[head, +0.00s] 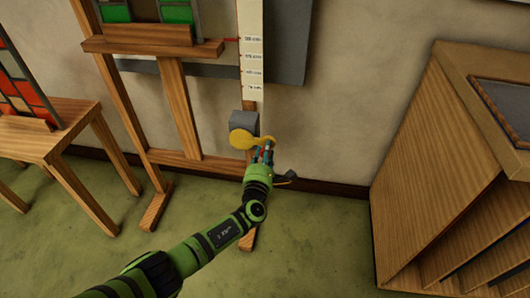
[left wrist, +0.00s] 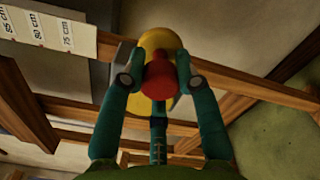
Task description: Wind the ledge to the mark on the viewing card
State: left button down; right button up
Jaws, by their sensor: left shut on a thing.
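A red pointer at the ledge's right end lies near the top printed line of the white scale card (head: 253,70). The card's lower end shows in the left wrist view (left wrist: 50,32), reading 80 cm and 75 cm. The yellow crank (head: 243,138) sits on a grey box low on the easel. My left gripper (head: 266,152) is shut on the crank's red knob (left wrist: 158,82). My right gripper is out of view.
A wooden table (head: 60,133) with another leaded panel (head: 22,90) stands at the left. A wooden rack (head: 430,170) with slots stands at the right. The easel's feet rest on the green floor (head: 320,240), which is open between easel and rack.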

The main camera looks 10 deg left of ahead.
pick_arm(q)
jog(key=c, duration=0.9)
grip_release()
jog(key=shift+s+d+f, duration=0.15)
jog(key=shift+d+f, duration=0.1)
jog(key=shift+d, duration=0.1)
jog(key=shift+a, duration=0.2)
jog(key=shift+s, duration=0.3)
jog(key=s, duration=1.1)
jog(key=shift+a, duration=0.15)
jog(key=shift+s, duration=0.1)
